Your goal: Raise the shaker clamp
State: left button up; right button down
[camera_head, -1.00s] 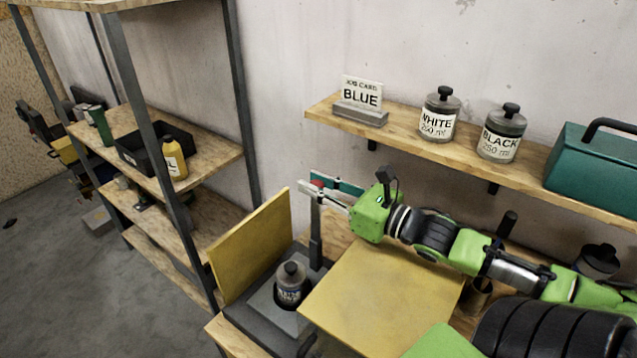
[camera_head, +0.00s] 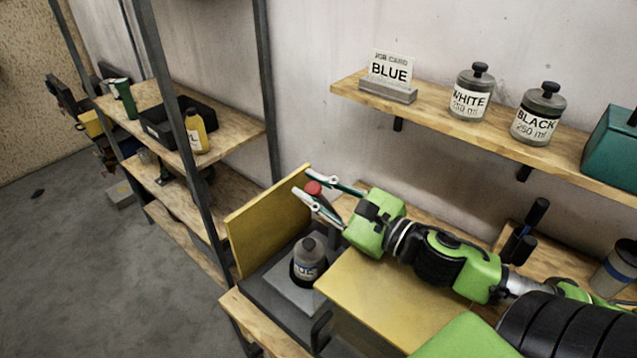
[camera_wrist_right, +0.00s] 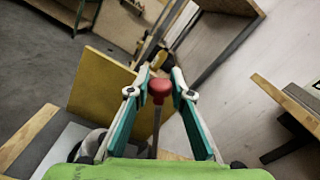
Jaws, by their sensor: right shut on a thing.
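The shaker's clamp shows as a red knob (camera_head: 313,187), also in the right wrist view (camera_wrist_right: 159,86), where a thin grey rod runs below it. My right gripper (camera_head: 303,184) has its teal-lined fingers on either side of the knob and is shut on it; the fingertips also show in the right wrist view (camera_wrist_right: 159,80). The shaker's grey plate (camera_head: 283,289) carries an upright grey bottle (camera_head: 308,262) with a dark cap and a label I cannot fully read. The rest of the clamp is hidden behind the gripper and bottle. My left gripper is out of view.
The wall shelf (camera_head: 440,118) above holds a BLUE job card (camera_head: 389,70), a WHITE bottle (camera_head: 470,98) and a BLACK bottle (camera_head: 538,118). A rack stands at left.

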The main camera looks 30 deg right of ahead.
jog(key=shift+a, duration=0.1)
dwell(0.3)
jog(key=c, duration=1.8)
grip_release()
jog(key=shift+v, duration=6.05)
